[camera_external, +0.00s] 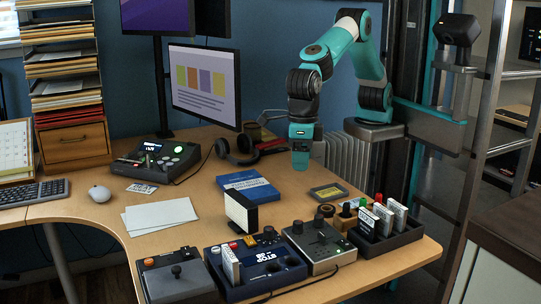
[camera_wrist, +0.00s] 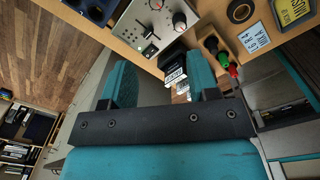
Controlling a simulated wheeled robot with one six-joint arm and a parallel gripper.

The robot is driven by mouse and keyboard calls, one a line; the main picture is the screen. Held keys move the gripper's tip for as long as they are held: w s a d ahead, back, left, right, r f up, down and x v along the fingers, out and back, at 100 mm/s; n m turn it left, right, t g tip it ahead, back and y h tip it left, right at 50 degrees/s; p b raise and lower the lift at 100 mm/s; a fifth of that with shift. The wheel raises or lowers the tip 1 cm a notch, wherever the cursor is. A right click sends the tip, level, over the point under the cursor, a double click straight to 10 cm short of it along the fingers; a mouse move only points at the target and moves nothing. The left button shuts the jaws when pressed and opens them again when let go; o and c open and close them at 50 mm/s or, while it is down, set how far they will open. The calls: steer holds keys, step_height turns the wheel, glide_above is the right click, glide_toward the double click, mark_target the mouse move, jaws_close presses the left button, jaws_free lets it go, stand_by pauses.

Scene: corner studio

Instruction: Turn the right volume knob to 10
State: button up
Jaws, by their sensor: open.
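A light grey control box (camera_external: 335,262) stands near the front edge of the desk. It has two dark round knobs on top, a left one (camera_external: 297,227) and a right one (camera_external: 319,222). The knob settings are too small to read. My gripper (camera_external: 300,165) hangs above the desk, behind the box and apart from it. In the wrist view its two teal fingers (camera_wrist: 162,85) are spread and empty.
Beside the box on the right is a dark tray (camera_external: 385,240) with white cards. A blue book (camera_external: 247,186) and a small yellow-topped item (camera_external: 328,192) lie behind. The air around my gripper is free.

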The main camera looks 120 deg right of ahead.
mark_target(299, 222)
steer(key=shift+n, duration=0.3)
steer(key=f, duration=1.2)
steer(key=f+p, duration=0.1)
steer(key=f, duration=0.5)
steer(key=shift+w+a, duration=0.3)
steer(key=shift+a, duration=0.1)
steer(key=shift+r, duration=0.1)
steer(key=c, duration=0.9)
